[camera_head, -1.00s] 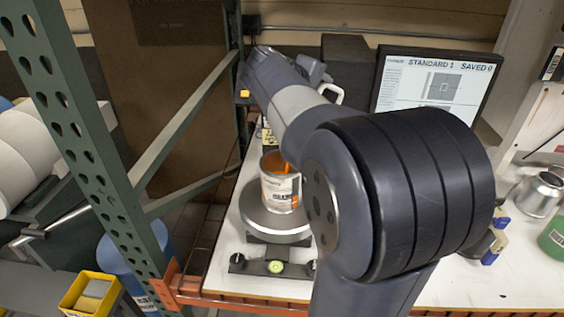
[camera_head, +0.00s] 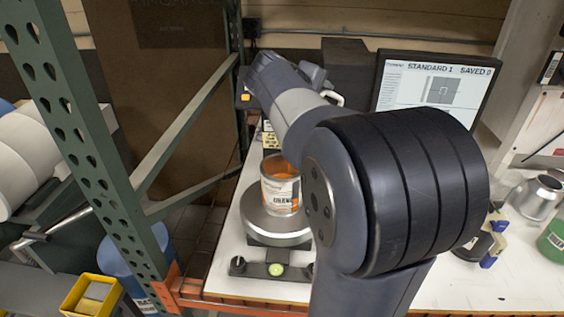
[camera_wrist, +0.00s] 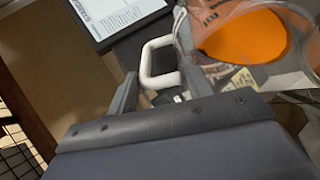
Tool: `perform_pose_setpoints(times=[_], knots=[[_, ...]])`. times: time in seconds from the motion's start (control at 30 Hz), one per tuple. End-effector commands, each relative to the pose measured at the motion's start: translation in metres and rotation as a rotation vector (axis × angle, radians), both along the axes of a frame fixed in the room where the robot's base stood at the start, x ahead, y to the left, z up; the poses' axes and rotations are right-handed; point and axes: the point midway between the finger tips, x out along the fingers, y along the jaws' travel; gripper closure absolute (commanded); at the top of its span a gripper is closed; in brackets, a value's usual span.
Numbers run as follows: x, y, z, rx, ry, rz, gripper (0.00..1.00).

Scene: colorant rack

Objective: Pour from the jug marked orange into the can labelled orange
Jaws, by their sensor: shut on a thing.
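The can (camera_head: 281,194) stands upright and open on a round grey plate (camera_head: 265,229). Its label shows an orange patch, and orange liquid shows inside. A clear jug holding orange liquid (camera_wrist: 243,38) is tilted in the wrist view. My gripper (camera_wrist: 160,84) is shut on the jug's white handle (camera_wrist: 158,45), which also shows in the head view (camera_head: 333,97). My arm hides the jug's body and spout in the head view, so I cannot tell exactly how the spout sits over the can.
A monitor (camera_head: 437,85) stands behind the bench. A green rack post (camera_head: 85,140) rises at the left. A metal vessel (camera_head: 537,197) and a green container (camera_head: 554,240) stand at the right. A yellow bin (camera_head: 88,296) is at the lower left.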

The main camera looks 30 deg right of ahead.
Motion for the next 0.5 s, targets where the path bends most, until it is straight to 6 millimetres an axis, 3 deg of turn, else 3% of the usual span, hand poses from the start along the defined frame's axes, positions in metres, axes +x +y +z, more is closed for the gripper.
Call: perform_pose_setpoints(times=[0.03,0.33,0.5], knots=[[0.000,-0.007,0.012,0.035,0.012,-0.005,1.00],[0.006,-0.031,-0.014,0.256,0.064,-0.007,1.00],[0.008,-0.032,-0.020,0.291,0.074,0.001,1.00]])
